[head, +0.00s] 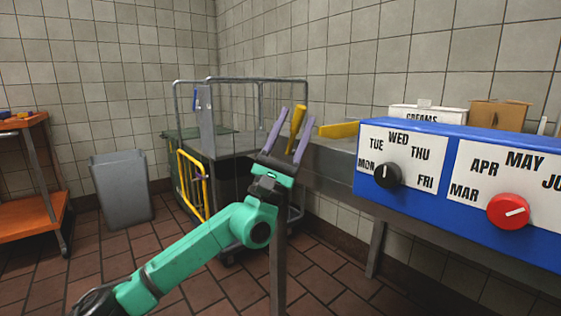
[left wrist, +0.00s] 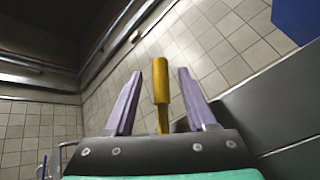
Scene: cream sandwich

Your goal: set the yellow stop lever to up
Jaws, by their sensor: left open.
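The yellow stop lever (head: 299,116) stands at the near end of the grey metal counter, its handle pointing upward with a slight lean to the right in the head view. My left gripper (head: 296,118) is open, with its two purple fingers on either side of the lever. In the left wrist view the lever's thick handle (left wrist: 160,82) and thinner stem show between the fingers of the gripper (left wrist: 159,73), with a gap on each side. The lever's base is hidden behind the gripper. My right gripper is not in view.
A blue box with a black day dial (head: 387,175) and a red month dial (head: 508,211) stands to the right. A yellow bar (head: 339,130) lies behind the lever. A wire cart (head: 240,82), a grey bin (head: 122,188) and an orange table (head: 30,222) stand left.

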